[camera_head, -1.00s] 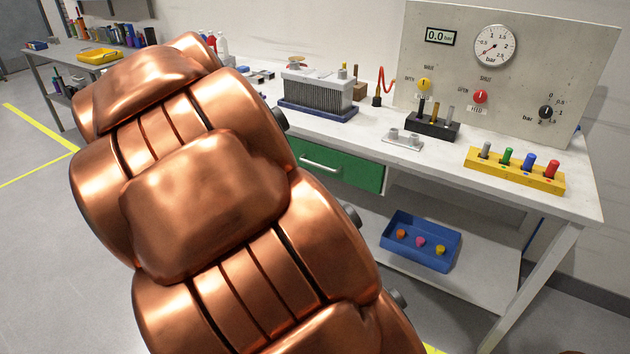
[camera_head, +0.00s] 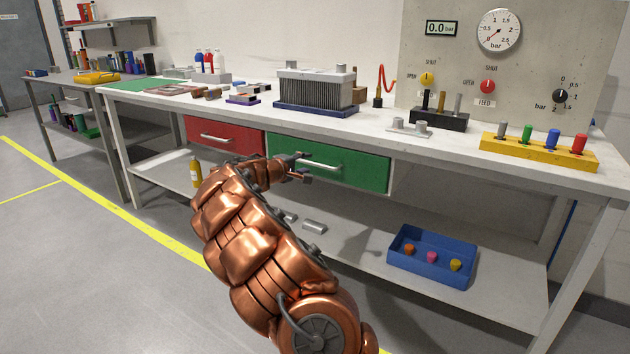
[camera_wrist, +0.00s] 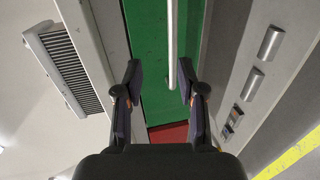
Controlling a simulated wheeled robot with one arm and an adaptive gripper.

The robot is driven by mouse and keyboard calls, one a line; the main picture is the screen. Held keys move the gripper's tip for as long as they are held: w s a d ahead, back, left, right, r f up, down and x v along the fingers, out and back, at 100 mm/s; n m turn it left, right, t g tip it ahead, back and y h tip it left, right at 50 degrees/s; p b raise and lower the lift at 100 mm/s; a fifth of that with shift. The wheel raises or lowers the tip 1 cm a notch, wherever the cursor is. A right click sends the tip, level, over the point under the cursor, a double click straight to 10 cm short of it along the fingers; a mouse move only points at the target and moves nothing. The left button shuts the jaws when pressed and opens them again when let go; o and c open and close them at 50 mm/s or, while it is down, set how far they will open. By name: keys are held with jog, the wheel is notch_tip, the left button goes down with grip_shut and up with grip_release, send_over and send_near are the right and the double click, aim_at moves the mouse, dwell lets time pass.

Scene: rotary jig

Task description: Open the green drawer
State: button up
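The green drawer (camera_head: 346,167) sits under the workbench top, to the right of the red drawer, and looks closed. Its light bar handle (camera_head: 318,164) runs across the front. My gripper (camera_head: 299,167) is at the left part of the green drawer, near the left end of the handle. In the wrist view the green drawer (camera_wrist: 149,60) fills the middle, and the handle (camera_wrist: 172,45) runs down between the fingers, closer to the right one. My gripper (camera_wrist: 159,83) is open, its fingertips apart on either side of the handle. Contact with the handle is not visible.
The red drawer (camera_head: 226,135) is left of the green one. On the lower shelf are a blue bin (camera_head: 432,257) with small coloured parts, metal blocks (camera_head: 314,226) and a yellow bottle (camera_head: 195,173). The bench top (camera_head: 390,128) overhangs the drawers.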

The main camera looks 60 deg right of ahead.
aim_at(314, 165)
jog(key=shift+t, duration=0.3)
jog(key=d+f, duration=0.1)
jog(key=d, duration=0.1)
jog(key=w+d+f+b, duration=0.1)
jog(key=d, duration=0.1)
jog(key=d+f, duration=0.1)
jog(key=d, duration=0.2)
jog(key=shift+w+f, duration=0.15)
jog(key=shift+f, duration=0.2)
jog(key=shift+d, duration=0.75)
jog(key=shift+c, duration=0.3)
grip_shut()
